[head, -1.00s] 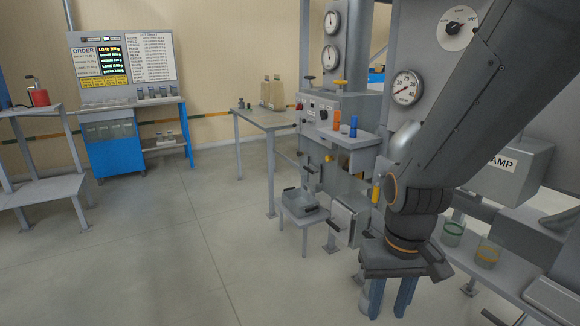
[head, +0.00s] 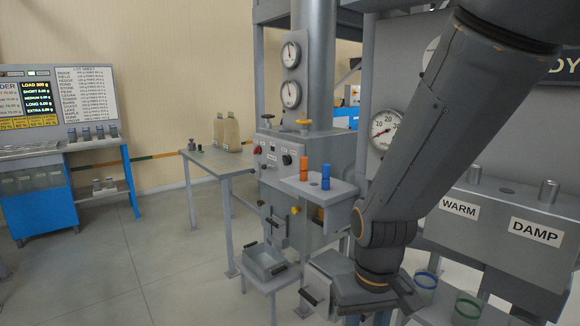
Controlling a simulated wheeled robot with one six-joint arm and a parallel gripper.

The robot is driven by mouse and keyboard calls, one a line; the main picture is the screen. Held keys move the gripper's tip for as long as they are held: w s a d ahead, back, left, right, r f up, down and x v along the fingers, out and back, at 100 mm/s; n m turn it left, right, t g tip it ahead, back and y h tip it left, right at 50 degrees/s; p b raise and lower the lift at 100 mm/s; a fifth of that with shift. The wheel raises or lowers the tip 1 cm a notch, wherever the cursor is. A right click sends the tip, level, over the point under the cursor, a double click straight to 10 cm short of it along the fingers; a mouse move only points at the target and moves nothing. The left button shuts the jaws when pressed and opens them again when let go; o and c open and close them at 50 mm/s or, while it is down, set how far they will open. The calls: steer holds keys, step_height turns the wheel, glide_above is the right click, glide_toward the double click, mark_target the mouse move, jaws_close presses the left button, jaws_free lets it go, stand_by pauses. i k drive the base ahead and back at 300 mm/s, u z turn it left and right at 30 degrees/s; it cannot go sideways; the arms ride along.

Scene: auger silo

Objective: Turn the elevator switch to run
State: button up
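A grey control box (head: 283,165) stands in the middle of the head view, below two round gauges. Its face carries a red knob (head: 257,150), a black knob (head: 287,160) and small labels too small to read, so I cannot tell which one is the elevator switch or where it points. My gripper (head: 377,321) hangs at the bottom edge, to the right of and nearer than the box, touching none of its knobs. Its fingers are spread apart and look empty; their tips are cut off by the frame.
A shelf (head: 318,188) with orange and blue cylinders juts out right of the knobs. A small stand with a tray (head: 265,262) is below. A side table (head: 218,163) stands left of the box. Grey WARM and DAMP bins (head: 500,215) are at right. Floor at left is clear.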

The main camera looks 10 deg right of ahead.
mark_target(286, 161)
steer(key=k, duration=0.3)
steer(key=u, duration=1.15)
steer(key=i, duration=2.2)
steer(key=z, duration=1.45)
steer(key=i, duration=0.55)
steer(key=z, duration=0.45)
